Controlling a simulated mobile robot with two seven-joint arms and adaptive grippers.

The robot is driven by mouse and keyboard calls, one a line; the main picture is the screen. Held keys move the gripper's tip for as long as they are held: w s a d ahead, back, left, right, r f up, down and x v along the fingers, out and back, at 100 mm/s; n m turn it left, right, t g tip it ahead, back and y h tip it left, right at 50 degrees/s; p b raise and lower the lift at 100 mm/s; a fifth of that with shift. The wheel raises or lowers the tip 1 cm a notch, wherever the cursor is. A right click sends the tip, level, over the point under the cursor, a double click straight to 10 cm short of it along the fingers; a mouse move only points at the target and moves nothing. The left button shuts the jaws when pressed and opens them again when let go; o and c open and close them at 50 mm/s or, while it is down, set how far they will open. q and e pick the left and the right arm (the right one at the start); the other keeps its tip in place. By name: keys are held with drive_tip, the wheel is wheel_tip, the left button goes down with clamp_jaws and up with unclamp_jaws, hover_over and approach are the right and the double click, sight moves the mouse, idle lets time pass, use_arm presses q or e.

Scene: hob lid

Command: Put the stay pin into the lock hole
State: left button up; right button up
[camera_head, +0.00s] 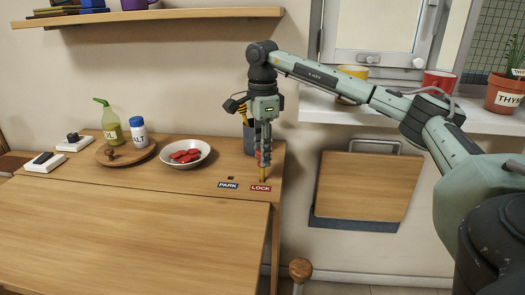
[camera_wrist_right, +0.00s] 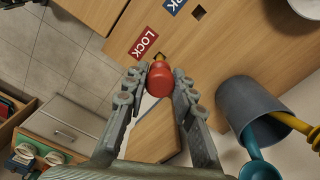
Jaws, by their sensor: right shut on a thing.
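My right gripper (camera_head: 263,160) is shut on the stay pin and points down over the table's right end. In the wrist view the pin's red head (camera_wrist_right: 165,88) sits between my right fingers (camera_wrist_right: 160,78). Its brass shaft (camera_head: 262,175) points down at the table just behind the LOCK label (camera_head: 261,188). Dark edges show around the brass tip (camera_wrist_right: 159,57) in the wrist view. The lock hole is mostly hidden by the pin, and I cannot tell whether the tip is inside it. The square hole (camera_head: 231,178) by the PARK label (camera_head: 228,185) is empty. My left gripper is out of view.
A grey utensil pot (camera_wrist_right: 246,105) stands close beside the gripper. A bowl of red pieces (camera_head: 185,154), an oil bottle (camera_head: 109,122) and a salt jar (camera_head: 138,132) are further left. The large wooden lid (camera_head: 130,235) lies flat in front, clear on top.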

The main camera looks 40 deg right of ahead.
drive_tip(key=shift+f+b, duration=1.15)
drive_tip(key=shift+f, duration=1.2)
drive_tip(key=o, duration=1.1)
drive_tip(key=shift+r, duration=0.1)
wheel_tip(320, 180, up, 12)
drive_tip(key=shift+f, duration=0.1)
